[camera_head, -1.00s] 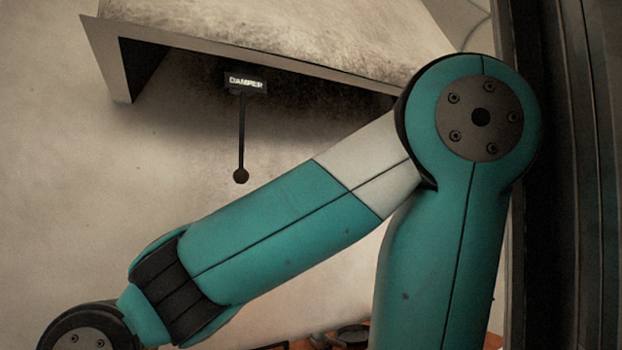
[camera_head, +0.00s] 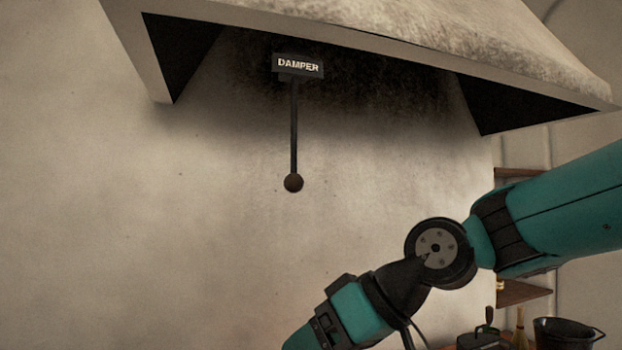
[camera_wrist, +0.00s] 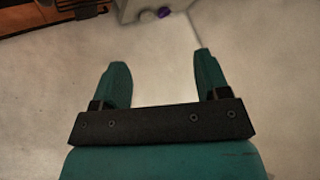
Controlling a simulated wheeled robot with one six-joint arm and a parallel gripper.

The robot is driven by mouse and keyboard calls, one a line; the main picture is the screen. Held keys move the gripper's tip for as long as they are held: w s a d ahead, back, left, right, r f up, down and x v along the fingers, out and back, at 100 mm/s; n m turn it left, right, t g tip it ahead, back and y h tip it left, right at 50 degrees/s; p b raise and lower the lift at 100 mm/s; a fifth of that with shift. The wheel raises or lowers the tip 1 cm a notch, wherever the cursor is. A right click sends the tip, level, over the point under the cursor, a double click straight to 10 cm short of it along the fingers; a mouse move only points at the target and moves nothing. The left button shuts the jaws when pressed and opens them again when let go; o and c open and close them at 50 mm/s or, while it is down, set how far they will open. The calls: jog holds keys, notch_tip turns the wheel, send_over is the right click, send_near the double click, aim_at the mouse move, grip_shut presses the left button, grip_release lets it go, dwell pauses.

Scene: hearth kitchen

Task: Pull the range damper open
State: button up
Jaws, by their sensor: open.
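The damper handle (camera_head: 294,130) is a thin dark rod with a round knob (camera_head: 293,183) at its lower end. It hangs straight down under a dark plate marked DAMPER (camera_head: 298,66), beneath the hood, against the pale wall. My gripper (camera_wrist: 162,82) shows in the wrist view with its two teal fingers apart and nothing between them. In the head view my arm comes in from the right and runs down to the lower middle, below the knob. The fingers are out of the head view there. The damper is not in the wrist view.
The sooty hood (camera_head: 400,30) overhangs the top, with its edge above the handle. At the lower right are wooden shelves (camera_head: 524,292), a dark pot (camera_head: 568,335) and a bottle (camera_head: 519,328). The wall around the knob is clear.

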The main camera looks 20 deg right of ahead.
jog(key=w+d+r+m+t+y, duration=0.1)
jog(key=w+d+r+t, duration=0.25)
jog(key=r, duration=0.25)
jog(key=w+d+r+t, duration=0.2)
jog(key=w+d+r, duration=0.2)
jog(key=w+r, duration=0.15)
jog(key=t+y+p, duration=0.1)
jog(key=t+p, duration=0.1)
jog(key=t, duration=0.2)
send_near(302, 182)
jog(key=p+x, duration=0.6)
jog(key=x, duration=0.5)
jog(key=shift+w+a+r, duration=0.15)
jog(key=shift+w+r, duration=0.05)
jog(key=shift+w+a+f, duration=0.15)
jog(key=shift+w+a, duration=0.05)
jog(key=shift+w, duration=0.1)
jog(key=shift+c, duration=0.3)
jog(key=c, duration=1.2)
notch_tip(302, 182, down, 8)
jog(key=b, duration=0.8)
jog(key=shift+g, duration=0.25)
